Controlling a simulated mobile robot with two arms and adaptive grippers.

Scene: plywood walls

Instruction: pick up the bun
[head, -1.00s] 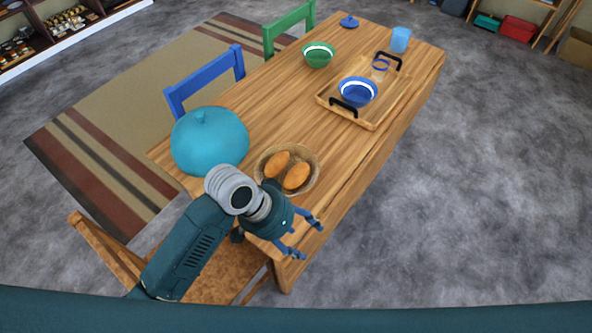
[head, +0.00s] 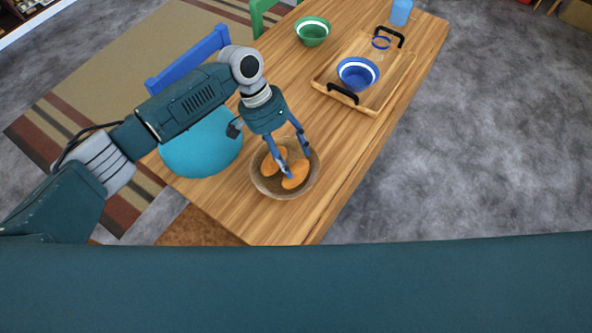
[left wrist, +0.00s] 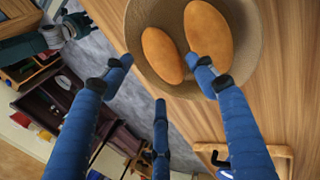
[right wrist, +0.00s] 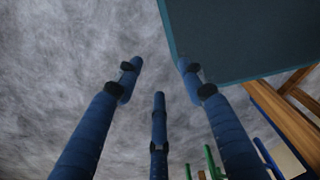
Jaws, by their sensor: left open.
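Two orange-brown buns lie in a round woven bowl (head: 262,187) on the wooden table. One bun (head: 270,165) is at the left, the other bun (head: 296,175) at the right. In the left wrist view, the smaller bun (left wrist: 161,54) and the larger bun (left wrist: 209,36) lie side by side in the bowl (left wrist: 160,83). My left gripper (head: 296,164) points down over the bowl with its fingers apart and nothing held. One fingertip appears close to the buns; contact cannot be told. My right gripper (right wrist: 158,75) is open and empty above the grey floor.
A teal dome-shaped thing (head: 200,150) stands left of the bowl, partly behind my left arm. A wooden tray (head: 376,101) with black handles holds a blue bowl (head: 357,75). A green bowl (head: 313,32) and a blue cup (head: 400,12) are farther back. Table right of the woven bowl is clear.

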